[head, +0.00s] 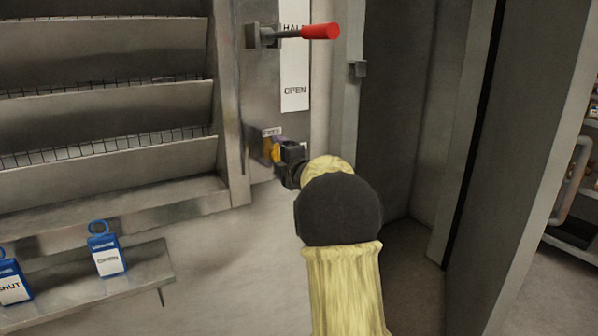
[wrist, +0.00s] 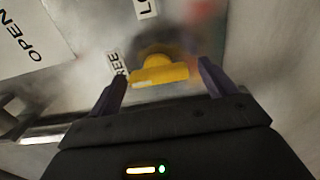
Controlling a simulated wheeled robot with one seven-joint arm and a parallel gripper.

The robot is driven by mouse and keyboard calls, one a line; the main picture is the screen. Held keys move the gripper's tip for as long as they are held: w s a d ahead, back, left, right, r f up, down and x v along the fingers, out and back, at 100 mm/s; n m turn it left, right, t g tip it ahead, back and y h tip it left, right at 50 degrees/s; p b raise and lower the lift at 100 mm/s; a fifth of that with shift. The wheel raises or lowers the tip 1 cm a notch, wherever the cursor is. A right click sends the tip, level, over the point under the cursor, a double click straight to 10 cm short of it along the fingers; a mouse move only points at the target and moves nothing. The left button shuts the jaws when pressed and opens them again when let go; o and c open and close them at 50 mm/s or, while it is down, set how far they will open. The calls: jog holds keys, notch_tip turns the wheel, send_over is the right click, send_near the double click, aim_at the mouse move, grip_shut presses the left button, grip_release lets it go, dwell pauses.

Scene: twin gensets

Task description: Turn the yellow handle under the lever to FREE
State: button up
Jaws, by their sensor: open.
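The yellow handle (wrist: 160,74) is on a metal panel. In the wrist view it lies across the space between my fingers, with its left end, bearing a pale mark, near the FREE label (wrist: 118,66). A second label (wrist: 146,8), of which only an L shows, is above it. In the head view the handle (head: 275,152) is partly hidden behind my gripper (head: 281,148), below the FREE label (head: 272,132). My gripper (wrist: 162,82) is open, one finger on each side of the handle; contact cannot be told. The lever (head: 320,31) has a red grip and is above.
A white strip (head: 295,85) with OPEN at its lower end hangs beside the lever. Blue tags (head: 107,252) stand on a ledge at lower left. A grey post (head: 347,100) rises right of the panel, and a dark recess lies beyond it.

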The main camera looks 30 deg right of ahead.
jog(key=s, duration=1.6)
jog(key=shift+d+p, duration=0.25)
jog(key=shift+p, duration=0.1)
